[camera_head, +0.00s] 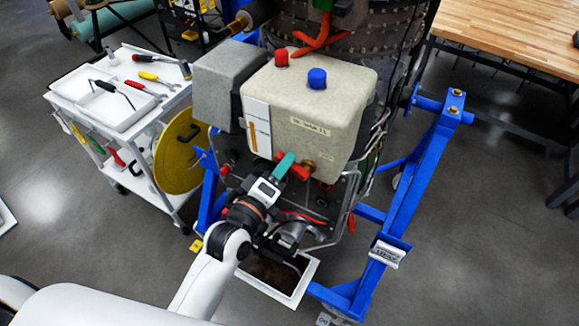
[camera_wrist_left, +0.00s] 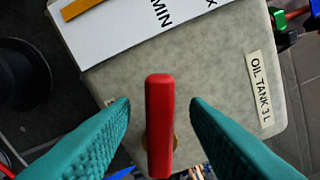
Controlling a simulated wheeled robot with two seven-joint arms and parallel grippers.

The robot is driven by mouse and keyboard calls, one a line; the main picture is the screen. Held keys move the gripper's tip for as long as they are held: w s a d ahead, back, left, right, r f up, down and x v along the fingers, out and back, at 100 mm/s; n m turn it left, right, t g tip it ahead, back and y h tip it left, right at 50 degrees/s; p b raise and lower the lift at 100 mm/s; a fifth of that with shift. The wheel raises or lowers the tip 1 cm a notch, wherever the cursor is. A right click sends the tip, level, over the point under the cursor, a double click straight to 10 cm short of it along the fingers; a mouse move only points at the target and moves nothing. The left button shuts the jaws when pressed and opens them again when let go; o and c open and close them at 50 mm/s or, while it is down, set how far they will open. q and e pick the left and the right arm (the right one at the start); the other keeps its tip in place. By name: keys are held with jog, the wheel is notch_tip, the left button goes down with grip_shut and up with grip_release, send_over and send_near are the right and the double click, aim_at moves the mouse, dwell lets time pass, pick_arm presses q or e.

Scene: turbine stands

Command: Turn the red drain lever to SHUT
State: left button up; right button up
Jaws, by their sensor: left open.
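The red drain lever (camera_head: 299,172) sits on a brass fitting low on the front of the beige oil tank (camera_head: 325,105). In the left wrist view the lever (camera_wrist_left: 160,122) stands lengthwise in the picture, between the two teal fingers, with a visible gap on each side. My left gripper (camera_head: 284,166) is open around the lever; its teal finger covers part of it in the head view. A small label by the lever is mostly hidden, so I cannot read the lever's marked position. My right gripper is not in view.
A red knob (camera_head: 281,58) and a blue knob (camera_head: 317,79) top the tank. A grey box (camera_head: 222,82) adjoins it at left. Blue stand beams (camera_head: 405,200) frame the right side. A white-rimmed tray (camera_head: 306,283) lies below. A tool cart (camera_head: 60,97) stands at left.

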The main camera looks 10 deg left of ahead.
pick_arm(q)
jog(key=shift+w+d, duration=0.1)
jog(key=shift+w, duration=0.45)
jog(key=shift+p, duration=0.6)
jog(key=shift+c, duration=0.3)
